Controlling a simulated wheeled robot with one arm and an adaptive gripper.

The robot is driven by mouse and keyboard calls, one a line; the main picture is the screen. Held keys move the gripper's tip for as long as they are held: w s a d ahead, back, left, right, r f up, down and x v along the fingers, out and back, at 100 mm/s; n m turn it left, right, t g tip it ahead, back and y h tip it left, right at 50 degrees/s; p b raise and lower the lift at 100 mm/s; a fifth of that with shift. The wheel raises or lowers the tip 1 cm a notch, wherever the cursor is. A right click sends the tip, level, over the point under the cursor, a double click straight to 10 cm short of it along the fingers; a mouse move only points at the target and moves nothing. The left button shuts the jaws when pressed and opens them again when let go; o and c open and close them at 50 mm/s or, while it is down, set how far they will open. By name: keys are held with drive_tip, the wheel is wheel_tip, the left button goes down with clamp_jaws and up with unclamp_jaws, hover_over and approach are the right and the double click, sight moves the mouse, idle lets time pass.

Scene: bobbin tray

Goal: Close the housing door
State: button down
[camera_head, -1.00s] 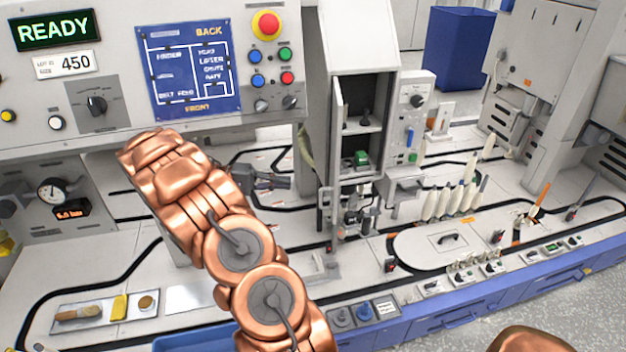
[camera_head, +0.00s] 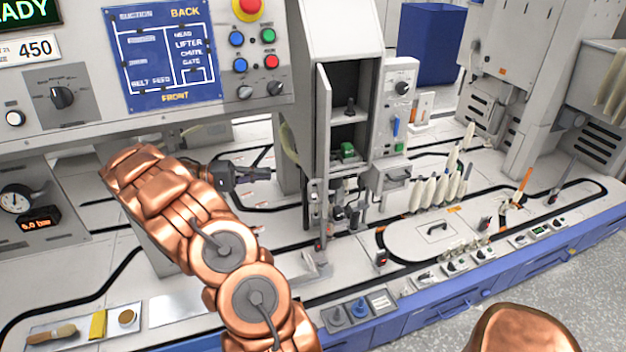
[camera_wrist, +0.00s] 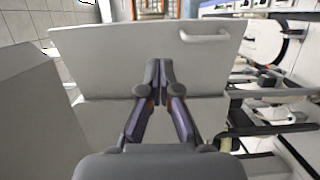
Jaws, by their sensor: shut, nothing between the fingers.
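The housing (camera_head: 342,35) is a tall pale cabinet right of the control panel. Its front is open, showing shelves with a dark knob and a green part. The housing door (camera_head: 323,125) stands swung open at the left side of the opening, seen nearly edge-on. My gripper (camera_head: 264,174) is left of the door, pointing right, with a visible gap in this view. In the wrist view a pale panel with a bar handle (camera_wrist: 205,37), apparently the door, lies beyond my gripper (camera_wrist: 158,75). The fingers are closed and empty; contact with the panel cannot be told.
The control panel (camera_head: 170,60) overhangs the bench on the left. White bobbins (camera_head: 440,190) stand right of the housing. A tray with a brush (camera_head: 52,335) lies at the front left. A blue bin (camera_head: 428,45) stands behind. A pale block (camera_wrist: 40,115) fills the wrist view's left.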

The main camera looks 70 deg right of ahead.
sight(324, 171)
drive_tip(key=shift+s+d+f+b, duration=0.25)
drive_tip(key=shift+s+b, duration=0.4)
drive_tip(key=shift+b, duration=2.2)
drive_tip(key=s+b, duration=0.1)
drive_tip(key=b, duration=0.3)
drive_tip(key=shift+s+d+r, duration=0.25)
drive_tip(key=shift+s+d, duration=0.1)
drive_tip(key=shift+d, duration=0.05)
drive_tip(key=shift+s+d+f+b, duration=0.15)
drive_tip(key=shift+s+b, duration=0.35)
drive_tip(key=shift+b, duration=0.7)
drive_tip(key=b+x, duration=0.1)
drive_tip(key=x, duration=0.8)
drive_tip(key=shift+s+d, duration=0.1)
drive_tip(key=shift+s, duration=0.05)
